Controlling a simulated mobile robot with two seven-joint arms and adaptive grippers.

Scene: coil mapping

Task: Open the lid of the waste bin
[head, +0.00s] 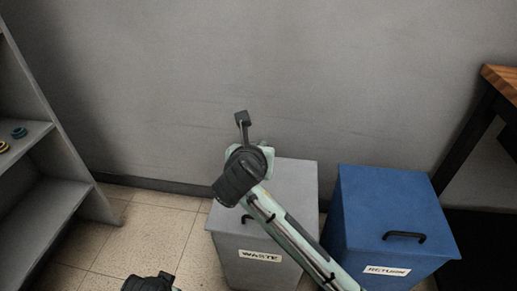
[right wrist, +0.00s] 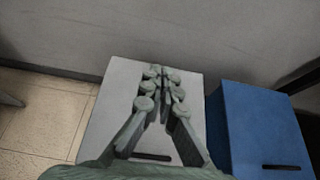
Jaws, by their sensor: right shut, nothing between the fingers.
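The grey waste bin (head: 228,262) stands on the floor, with a WASTE label on its front. Its flat lid (head: 295,180) looks shut. In the right wrist view the lid (right wrist: 105,115) lies below my right gripper (right wrist: 162,72). The lid's dark handle (right wrist: 152,157) shows near the front edge, between the gripper's links; in the head view my right arm covers much of it. My right gripper is shut and empty, with its tips over the lid's far part, away from the handle. In the head view my wrist mostly hides it.
A blue bin (head: 378,200) labelled RETURN stands close to the right of the waste bin, its lid shut. A grey shelf (head: 50,190) is at the left, a wooden-topped table (head: 503,80) at the right. The wall is behind; tiled floor is free at the left.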

